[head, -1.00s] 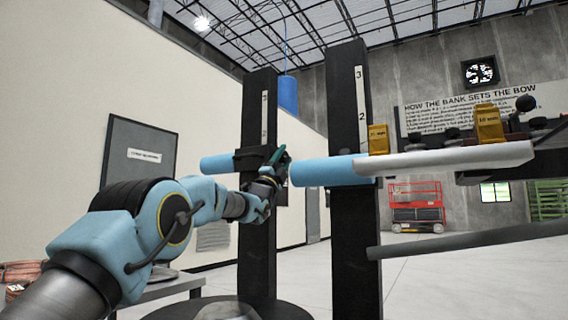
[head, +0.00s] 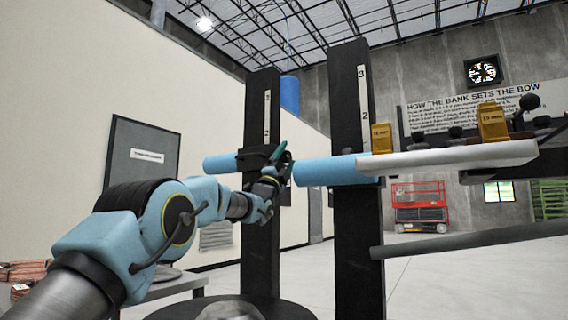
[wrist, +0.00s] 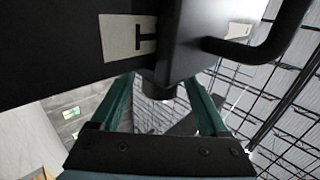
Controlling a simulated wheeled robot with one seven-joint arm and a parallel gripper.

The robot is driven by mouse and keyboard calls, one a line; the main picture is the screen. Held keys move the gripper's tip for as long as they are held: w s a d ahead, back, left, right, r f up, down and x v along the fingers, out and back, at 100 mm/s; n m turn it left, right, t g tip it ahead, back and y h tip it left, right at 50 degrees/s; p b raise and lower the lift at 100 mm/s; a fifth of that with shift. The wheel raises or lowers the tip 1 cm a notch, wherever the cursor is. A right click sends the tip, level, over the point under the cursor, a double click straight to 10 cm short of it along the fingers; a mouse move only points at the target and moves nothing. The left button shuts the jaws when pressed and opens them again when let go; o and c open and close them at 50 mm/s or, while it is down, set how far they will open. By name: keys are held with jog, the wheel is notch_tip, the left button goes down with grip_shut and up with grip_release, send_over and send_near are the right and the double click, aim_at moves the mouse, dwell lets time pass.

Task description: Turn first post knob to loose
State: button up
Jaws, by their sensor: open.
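Two dark upright posts carry white number strips. My gripper (head: 281,156) is at the clamp (head: 252,158) on the left post (head: 261,215), where a blue tube passes. In the wrist view, my open gripper (wrist: 162,108) has its green fingers on either side of a short dark round knob (wrist: 163,92) under a dark block (wrist: 185,45). No clear contact shows. The post (wrist: 60,50) there has a strip marked with a 1. In the head view the knob is hidden behind my gripper.
The right post (head: 356,230) stands close by, with a blue tube (head: 325,171) across it. A grey bar (head: 470,238) crosses low right. A dark bent handle (wrist: 265,50) is near the fingers.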

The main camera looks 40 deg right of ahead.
jog(key=b+v, duration=0.2)
jog(key=v, duration=0.8)
jog(key=shift+a+f, duration=0.25)
jog(key=shift+f, duration=0.05)
